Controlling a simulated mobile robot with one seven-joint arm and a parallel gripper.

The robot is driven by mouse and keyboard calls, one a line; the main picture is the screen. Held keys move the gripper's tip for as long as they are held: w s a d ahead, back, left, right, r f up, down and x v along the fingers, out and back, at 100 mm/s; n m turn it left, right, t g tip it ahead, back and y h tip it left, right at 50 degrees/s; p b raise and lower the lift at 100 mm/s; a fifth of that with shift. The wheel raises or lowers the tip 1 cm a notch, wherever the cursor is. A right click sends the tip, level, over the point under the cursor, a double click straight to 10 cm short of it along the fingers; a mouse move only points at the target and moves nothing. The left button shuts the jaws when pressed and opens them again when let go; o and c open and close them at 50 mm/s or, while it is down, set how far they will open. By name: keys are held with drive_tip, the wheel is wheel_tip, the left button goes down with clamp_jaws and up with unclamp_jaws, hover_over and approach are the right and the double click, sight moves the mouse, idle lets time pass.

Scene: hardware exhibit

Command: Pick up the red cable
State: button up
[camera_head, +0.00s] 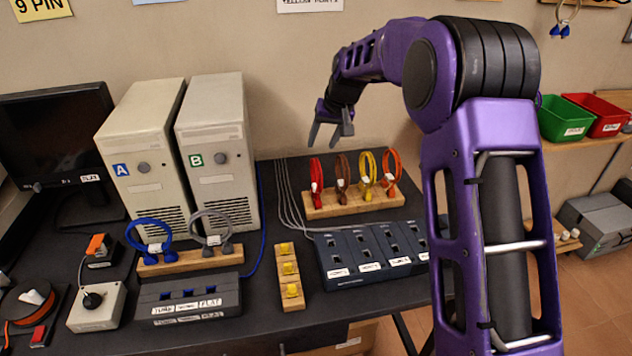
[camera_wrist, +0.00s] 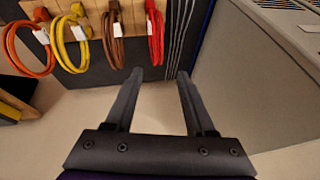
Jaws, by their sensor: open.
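The red cable (camera_head: 317,177) is a coiled loop with a white tag, standing at the left end of a wooden rack (camera_head: 352,207) on the dark table. In the wrist view the red cable (camera_wrist: 157,32) is at top centre, beyond the fingertips. Brown (camera_head: 342,174), yellow (camera_head: 365,170) and orange (camera_head: 391,167) cable loops stand beside it in a row. My gripper (camera_head: 329,140) is open and empty, above and behind the red cable in the head view. It also shows in the wrist view (camera_wrist: 156,78), with a clear gap between the fingers.
Two beige computer towers (camera_head: 216,150) stand left of the rack. A dark socket block (camera_head: 370,254) sits in front of it. Blue (camera_head: 149,235) and grey (camera_head: 209,226) loops stand on another wooden rack (camera_head: 190,262). Thin grey cables (camera_head: 290,200) run down just left of the red one.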

sight(316, 159)
drive_tip(key=x, duration=0.3)
drive_tip(key=shift+w+f, duration=0.15)
drive_tip(key=shift+f, duration=0.2)
drive_tip(key=shift+s+x, duration=0.1)
drive_tip(key=shift+x, duration=1.25)
drive_tip(key=shift+s+x, duration=0.15)
drive_tip(key=shift+x, duration=1.25)
drive_tip(key=shift+d+f, duration=0.1)
clamp_jaws()
